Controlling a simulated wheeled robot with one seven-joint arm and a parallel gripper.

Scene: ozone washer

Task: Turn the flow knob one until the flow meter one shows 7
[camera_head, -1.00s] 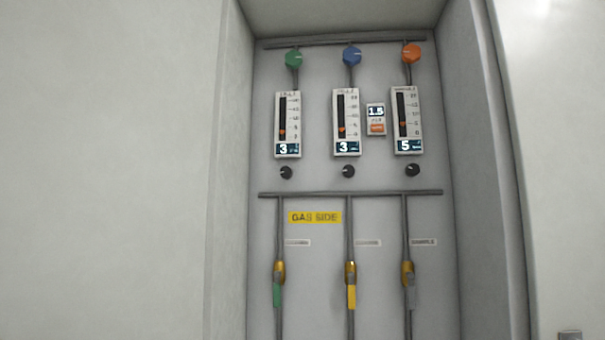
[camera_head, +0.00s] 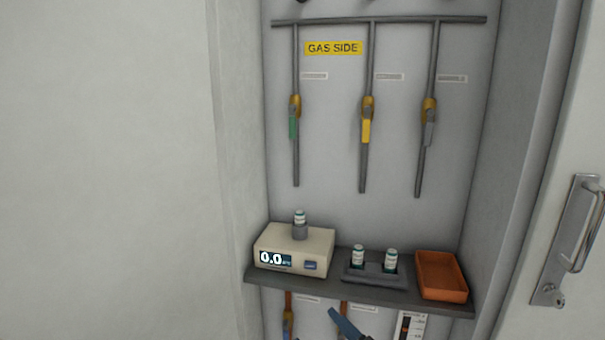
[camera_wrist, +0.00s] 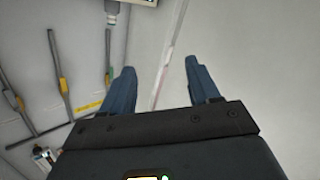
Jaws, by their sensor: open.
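My gripper (camera_wrist: 160,66) is open and empty in the wrist view, its two blue fingers apart with a pale wall surface beyond them. The row of three flow meters is above the head view now and cannot be read. Only dark slivers of the small black knobs (camera_head: 301,1) show at the top edge. My gripper touches no knob that I can see. A partly cut-off pale device (camera_wrist: 147,2) shows at the top of the wrist view; I cannot tell which it is.
Three pipes with green, yellow (camera_head: 367,128) and grey valve handles hang on the back panel. A shelf (camera_head: 325,291) holds a white meter box (camera_head: 318,248) reading 0.0, a vial rack (camera_head: 374,272) and an orange tray (camera_head: 441,276). A door handle (camera_head: 578,230) is at right.

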